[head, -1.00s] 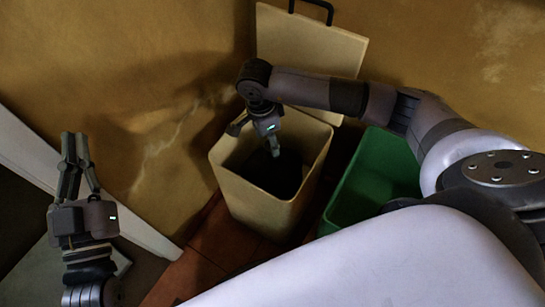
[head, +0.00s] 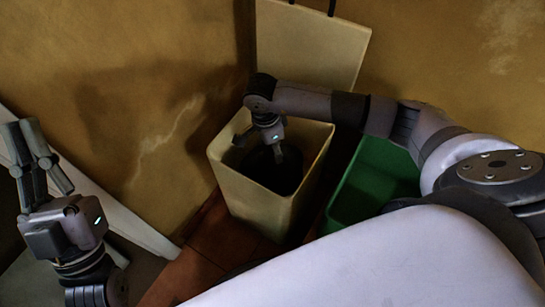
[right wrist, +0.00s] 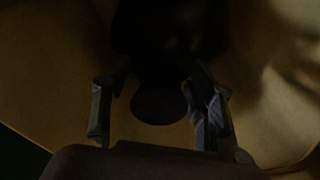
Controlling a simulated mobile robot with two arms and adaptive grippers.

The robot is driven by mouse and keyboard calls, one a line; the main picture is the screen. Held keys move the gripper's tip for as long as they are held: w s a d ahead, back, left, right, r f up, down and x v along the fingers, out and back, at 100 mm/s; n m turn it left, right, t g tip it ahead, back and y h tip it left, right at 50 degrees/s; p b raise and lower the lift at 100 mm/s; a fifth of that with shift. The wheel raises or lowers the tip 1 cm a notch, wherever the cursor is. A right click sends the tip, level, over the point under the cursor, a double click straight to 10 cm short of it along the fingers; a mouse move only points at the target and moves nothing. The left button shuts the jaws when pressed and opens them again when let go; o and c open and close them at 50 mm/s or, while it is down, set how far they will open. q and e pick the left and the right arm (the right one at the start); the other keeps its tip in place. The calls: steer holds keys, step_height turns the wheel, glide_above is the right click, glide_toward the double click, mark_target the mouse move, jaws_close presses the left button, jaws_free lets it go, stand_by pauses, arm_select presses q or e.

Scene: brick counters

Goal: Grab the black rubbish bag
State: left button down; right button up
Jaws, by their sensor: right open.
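The black rubbish bag (head: 272,178) lies inside the open cream bin (head: 246,205), as a dark rounded shape. My right gripper (head: 279,158) points down into the bin from above, over the bag. In the right wrist view my right gripper (right wrist: 160,112) is open, and the dark bag (right wrist: 165,100) shows between and beyond its fingers; contact cannot be told. My left gripper (head: 35,155) is at the far left, away from the bin. Its two fingers point up and stand apart, with nothing between them.
The bin's lid (head: 310,50) stands raised at the back against the brown wall. A green container (head: 375,185) stands right of the bin, partly under my right arm. A white skirting board (head: 130,220) runs along the left wall.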

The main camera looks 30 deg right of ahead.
steer(key=shift+c, duration=0.4)
jaws_close()
stand_by(0.4)
steer(key=shift+r, duration=0.1)
